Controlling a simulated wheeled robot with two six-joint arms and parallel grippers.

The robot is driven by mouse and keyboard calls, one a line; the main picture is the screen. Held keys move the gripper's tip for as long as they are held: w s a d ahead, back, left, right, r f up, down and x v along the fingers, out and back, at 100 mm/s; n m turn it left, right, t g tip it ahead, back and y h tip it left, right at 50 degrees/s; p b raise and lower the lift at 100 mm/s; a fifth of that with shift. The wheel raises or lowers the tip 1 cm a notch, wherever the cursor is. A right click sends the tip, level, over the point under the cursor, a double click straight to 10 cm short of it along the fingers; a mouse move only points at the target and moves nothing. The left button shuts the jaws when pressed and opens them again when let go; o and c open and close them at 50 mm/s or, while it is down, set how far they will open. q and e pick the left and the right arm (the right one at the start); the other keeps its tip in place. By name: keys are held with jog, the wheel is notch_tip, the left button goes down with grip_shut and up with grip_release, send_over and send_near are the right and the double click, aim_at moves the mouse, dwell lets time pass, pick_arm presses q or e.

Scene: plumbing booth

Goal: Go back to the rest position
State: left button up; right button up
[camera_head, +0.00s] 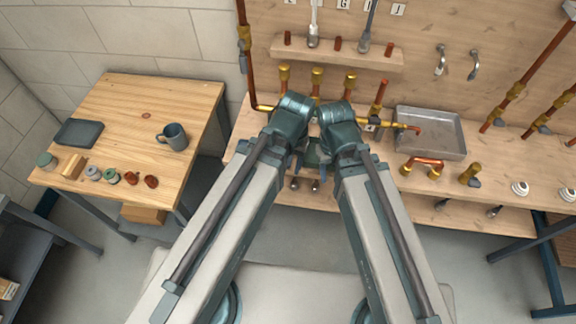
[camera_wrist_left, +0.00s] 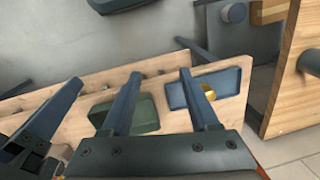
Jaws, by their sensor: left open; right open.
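Both my arms reach forward side by side to the edge of the wooden workbench (camera_head: 470,190). My right gripper (camera_head: 320,162) shows partly between the two wrists, in front of the bench edge, and holds nothing that I can see. My left gripper is mostly hidden behind its wrist in the head view. In the left wrist view my left gripper (camera_wrist_left: 158,82) has its two fingers wide apart with nothing held between them. Beyond them is a wooden surface with a green block-like thing (camera_wrist_left: 150,110) and a blue tray-like thing (camera_wrist_left: 235,82).
A wooden side table (camera_head: 120,110) at left carries a mug (camera_head: 174,136), a dark tray (camera_head: 78,133) and several small parts. A metal basin (camera_head: 440,135), copper pipes and brass fittings (camera_head: 470,174) stand on the bench right of my wrists. Floor shows between table and bench.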

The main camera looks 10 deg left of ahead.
pick_arm(q)
jog(key=shift+s+d+m, duration=0.3)
jog(key=shift+s+m, duration=0.35)
jog(key=shift+m, duration=0.25)
